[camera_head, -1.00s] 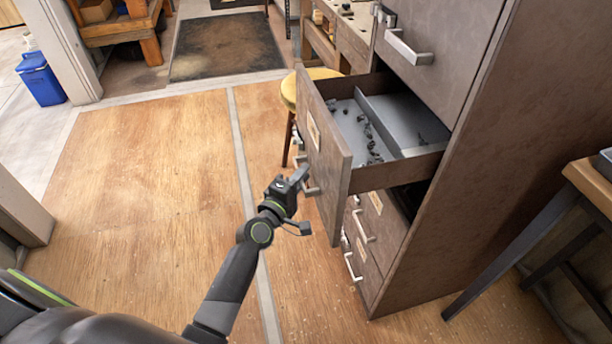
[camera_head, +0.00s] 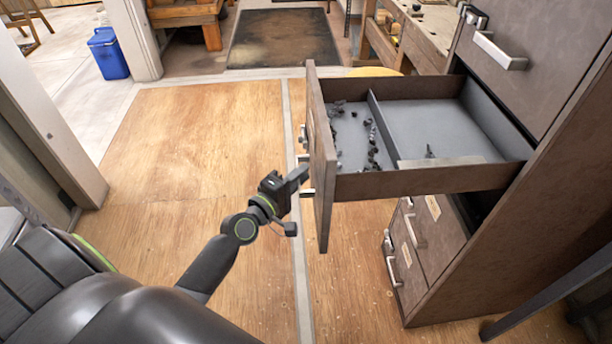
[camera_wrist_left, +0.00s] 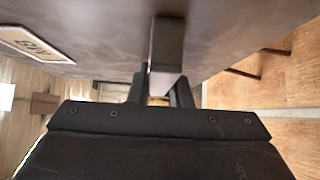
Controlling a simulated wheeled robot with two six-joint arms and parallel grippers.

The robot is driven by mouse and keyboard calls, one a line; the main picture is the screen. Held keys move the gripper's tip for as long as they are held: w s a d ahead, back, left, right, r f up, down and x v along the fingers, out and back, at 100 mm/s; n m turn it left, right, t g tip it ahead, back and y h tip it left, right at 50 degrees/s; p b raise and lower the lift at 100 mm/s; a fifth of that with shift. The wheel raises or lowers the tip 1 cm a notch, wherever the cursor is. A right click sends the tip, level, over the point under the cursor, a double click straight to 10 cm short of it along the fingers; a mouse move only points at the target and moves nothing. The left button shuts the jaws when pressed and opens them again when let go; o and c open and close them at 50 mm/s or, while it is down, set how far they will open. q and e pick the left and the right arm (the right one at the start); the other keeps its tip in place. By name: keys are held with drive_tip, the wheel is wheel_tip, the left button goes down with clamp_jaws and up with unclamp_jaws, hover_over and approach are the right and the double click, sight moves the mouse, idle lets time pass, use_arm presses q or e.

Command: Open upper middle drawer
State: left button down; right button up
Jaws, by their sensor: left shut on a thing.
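The drawer (camera_head: 322,165) is pulled well out of the brown cabinet (camera_head: 520,230). Its inside shows a divider, small dark pieces on the left side and a mostly bare grey floor on the right. My left gripper (camera_head: 303,182) is at the drawer's front face, shut on its metal handle; the drawer front partly hides the handle. In the left wrist view the handle (camera_wrist_left: 167,60) runs between the two fingers (camera_wrist_left: 158,90), below the drawer face with its label plate (camera_wrist_left: 35,43). My right gripper is out of view.
Another handle (camera_head: 499,52) is on the closed door or drawer above. Lower drawers with handles (camera_head: 414,230) sit below. A wooden workbench (camera_head: 425,40) and a yellow stool (camera_head: 374,72) stand behind. A blue bin (camera_head: 108,53) is at the far left. The wooden floor left of the drawer is clear.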

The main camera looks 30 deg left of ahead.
use_arm(q)
drive_tip(key=shift+f, duration=0.1)
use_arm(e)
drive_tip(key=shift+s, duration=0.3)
use_arm(q)
drive_tip(key=c, duration=1.4)
unclamp_jaws()
drive_tip(key=shift+c, duration=0.2)
drive_tip(key=shift+o, duration=0.6)
drive_tip(key=s+a+b, duration=0.3)
drive_tip(key=s+b, duration=0.2)
drive_tip(key=s, duration=1.2)
drive_tip(key=shift+a, duration=0.15)
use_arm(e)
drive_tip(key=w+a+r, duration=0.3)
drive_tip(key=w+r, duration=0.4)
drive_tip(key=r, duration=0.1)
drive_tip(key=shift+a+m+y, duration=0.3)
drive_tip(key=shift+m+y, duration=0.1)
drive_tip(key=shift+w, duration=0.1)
